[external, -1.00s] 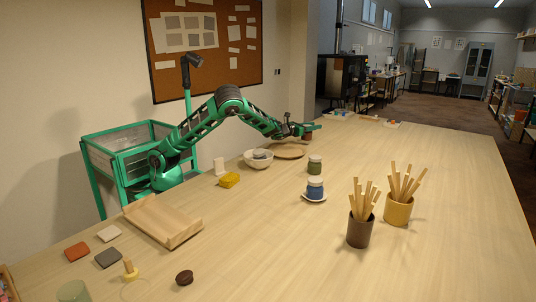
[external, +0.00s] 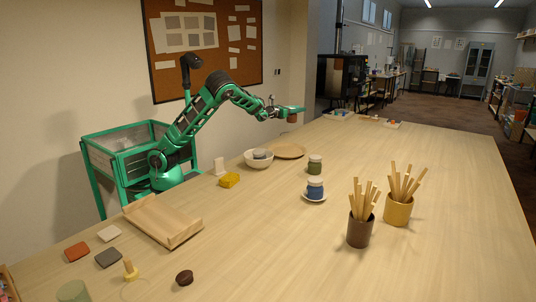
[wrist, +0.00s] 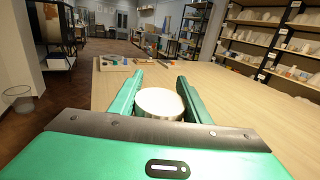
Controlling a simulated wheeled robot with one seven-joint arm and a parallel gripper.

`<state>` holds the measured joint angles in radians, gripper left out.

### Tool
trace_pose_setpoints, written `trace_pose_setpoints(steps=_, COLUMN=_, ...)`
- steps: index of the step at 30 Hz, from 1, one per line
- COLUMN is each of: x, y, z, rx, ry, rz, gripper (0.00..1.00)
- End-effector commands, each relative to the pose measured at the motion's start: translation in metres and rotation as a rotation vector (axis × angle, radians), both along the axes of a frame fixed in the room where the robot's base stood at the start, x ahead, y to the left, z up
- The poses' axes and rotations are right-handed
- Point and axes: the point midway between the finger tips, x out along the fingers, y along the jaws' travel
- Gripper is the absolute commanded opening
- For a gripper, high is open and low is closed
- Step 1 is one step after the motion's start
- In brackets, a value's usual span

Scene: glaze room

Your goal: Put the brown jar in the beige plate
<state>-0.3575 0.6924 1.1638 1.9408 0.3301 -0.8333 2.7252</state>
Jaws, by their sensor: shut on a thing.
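My gripper (external: 297,110) is raised above the table's far left part, its green fingers shut on the brown jar (external: 292,118). The jar hangs upright, clear of the tabletop. In the wrist view the jar's pale round top (wrist: 160,102) shows between the two green fingers (wrist: 160,80); its lower part is hidden there. The beige plate (external: 289,153) lies flat on the table, below the jar in the external view, and looks empty. I cannot tell whether the jar is exactly over it. The plate does not show in the wrist view.
A white bowl (external: 258,163) with a grey thing in it stands just left of the plate. A green jar (external: 315,165) and a blue jar (external: 315,187) on a saucer stand in front. Two stick-filled cups (external: 360,230) are nearer right. The table's right side is clear.

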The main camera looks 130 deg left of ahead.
Motion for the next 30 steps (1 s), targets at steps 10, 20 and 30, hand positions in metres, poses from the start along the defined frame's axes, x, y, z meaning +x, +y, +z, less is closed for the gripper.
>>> trace_pose_setpoints(steps=10, x=-0.026, y=-0.059, z=0.010, rx=-0.004, ry=-0.028, rz=0.013, gripper=0.13)
trace_pose_setpoints(steps=20, x=-0.037, y=-0.116, z=0.012, rx=-0.005, ry=-0.016, rz=-0.006, gripper=0.13)
trace_pose_setpoints(steps=30, x=-0.024, y=-0.137, z=0.002, rx=-0.006, ry=-0.005, rz=-0.018, gripper=0.13)
